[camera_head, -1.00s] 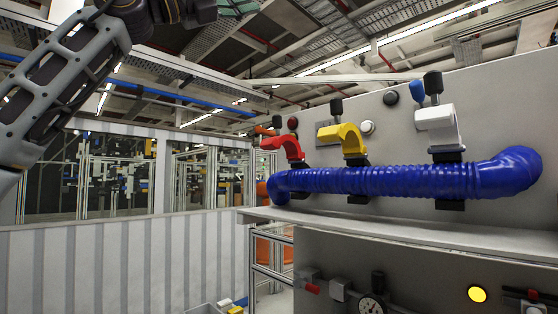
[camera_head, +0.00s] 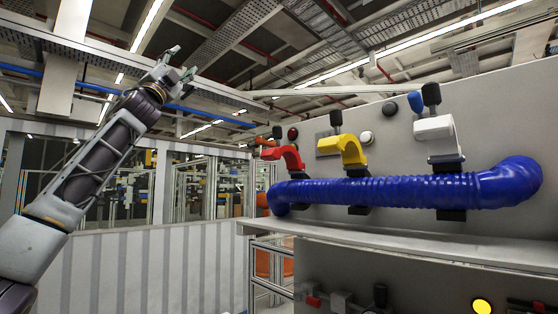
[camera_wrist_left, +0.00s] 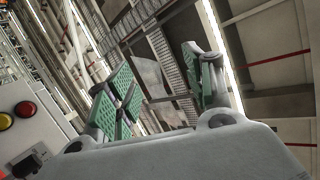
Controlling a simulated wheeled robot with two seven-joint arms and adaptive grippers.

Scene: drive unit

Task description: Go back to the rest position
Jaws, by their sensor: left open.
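My left gripper (camera_head: 176,70) is raised in the upper left of the head view, pointing up toward the ceiling, with its arm coming in from the left. In the left wrist view its green-padded fingers (camera_wrist_left: 160,95) stand apart with nothing between them, only ceiling behind. It is clear of the drive unit panel (camera_head: 500,110). My right gripper is in neither view.
The panel on the right carries a blue corrugated hose (camera_head: 400,190) under a red clamp (camera_head: 283,153), a yellow clamp (camera_head: 343,147) and a white clamp (camera_head: 436,135). A ledge (camera_head: 400,240) juts out below. A low ribbed wall (camera_head: 150,270) stands left, with open air above.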

